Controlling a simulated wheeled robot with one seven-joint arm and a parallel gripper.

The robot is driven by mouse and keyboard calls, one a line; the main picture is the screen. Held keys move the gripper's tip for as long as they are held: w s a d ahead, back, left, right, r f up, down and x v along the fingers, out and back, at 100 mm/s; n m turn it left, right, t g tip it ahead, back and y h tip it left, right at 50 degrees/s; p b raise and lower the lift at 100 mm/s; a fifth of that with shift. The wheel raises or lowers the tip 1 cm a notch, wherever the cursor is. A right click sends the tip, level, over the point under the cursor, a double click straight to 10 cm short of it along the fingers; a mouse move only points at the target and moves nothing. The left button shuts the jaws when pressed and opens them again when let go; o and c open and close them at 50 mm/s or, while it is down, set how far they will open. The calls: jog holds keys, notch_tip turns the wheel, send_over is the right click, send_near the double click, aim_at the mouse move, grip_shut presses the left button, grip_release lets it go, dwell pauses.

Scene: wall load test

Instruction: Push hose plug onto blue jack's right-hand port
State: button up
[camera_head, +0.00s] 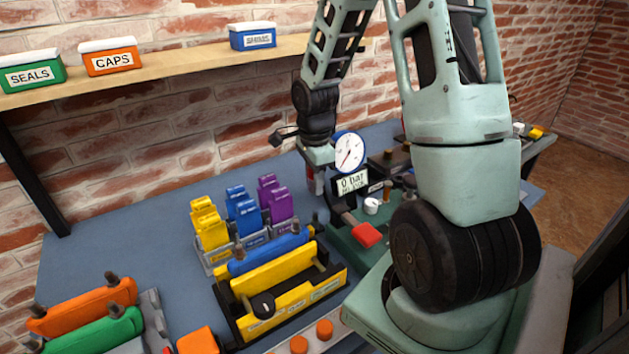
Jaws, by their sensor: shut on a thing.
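The blue jack (272,250) lies lengthwise behind a yellow jack (275,275) at the black-and-yellow frame (290,304) on the bench. Its right-hand end, with a dark port (310,231), points toward the pressure gauge. My gripper (315,171) is above and behind that end, left of the gauge, pointing down. My gripper is apart from the blue jack's port.
A gauge (349,152) with a "0 bar" display (352,182) and a red-handled lever (367,235) stand right of the jack. Yellow, blue and purple blocks (242,215) stand behind it. Orange (85,306) and green (95,332) jacks lie left. The bench's back left is clear.

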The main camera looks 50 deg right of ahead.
notch_tip(320, 180, up, 8)
jog(key=p, duration=0.5)
send_over(295, 221)
notch_tip(295, 221, down, 4)
jog(key=b, duration=0.3)
jog(key=shift+b, duration=0.35)
jog(key=shift+f+b, duration=0.45)
jog(key=shift+f, duration=0.25)
jog(key=shift+f, duration=0.15)
jog(key=shift+f+b, duration=0.95)
jog(key=shift+f, duration=0.2)
jog(key=o, duration=1.4)
jog(key=shift+o, duration=0.2)
jog(key=shift+r, duration=0.1)
